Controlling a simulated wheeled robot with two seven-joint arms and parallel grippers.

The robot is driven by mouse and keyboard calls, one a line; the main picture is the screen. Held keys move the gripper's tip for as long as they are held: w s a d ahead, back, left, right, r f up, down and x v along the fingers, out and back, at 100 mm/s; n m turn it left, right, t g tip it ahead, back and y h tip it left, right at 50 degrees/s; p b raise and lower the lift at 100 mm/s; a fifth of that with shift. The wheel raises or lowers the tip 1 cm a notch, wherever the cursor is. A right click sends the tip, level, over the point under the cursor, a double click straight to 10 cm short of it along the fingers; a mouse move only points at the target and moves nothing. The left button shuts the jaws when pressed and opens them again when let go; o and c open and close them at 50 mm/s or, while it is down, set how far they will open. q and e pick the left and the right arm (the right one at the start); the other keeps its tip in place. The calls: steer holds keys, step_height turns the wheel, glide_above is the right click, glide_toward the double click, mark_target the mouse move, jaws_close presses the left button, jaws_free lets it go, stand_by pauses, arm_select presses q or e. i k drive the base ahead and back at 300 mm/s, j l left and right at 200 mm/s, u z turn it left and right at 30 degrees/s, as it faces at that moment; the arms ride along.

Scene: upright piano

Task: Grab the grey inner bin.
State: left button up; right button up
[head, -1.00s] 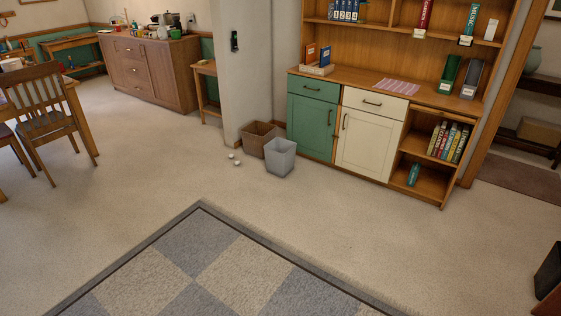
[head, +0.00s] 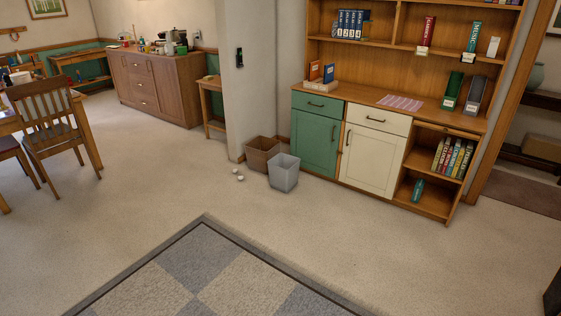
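The grey inner bin (head: 284,174) stands upright on the floor in the head view, in front of the green cabinet door. It is a light grey, open-topped bin. A brown bin (head: 262,153) stands just behind it and to its left, partly covered by it in this view. Neither of my grippers shows in the head view.
Small white crumpled balls (head: 238,175) lie on the floor left of the bins. A wooden bookcase with cabinets (head: 372,155) stands behind and to the right. A wall pillar (head: 247,80) rises behind the bins. A checkered rug (head: 215,275) and open floor lie in front.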

mark_target(284, 173)
steer(key=i, duration=4.7)
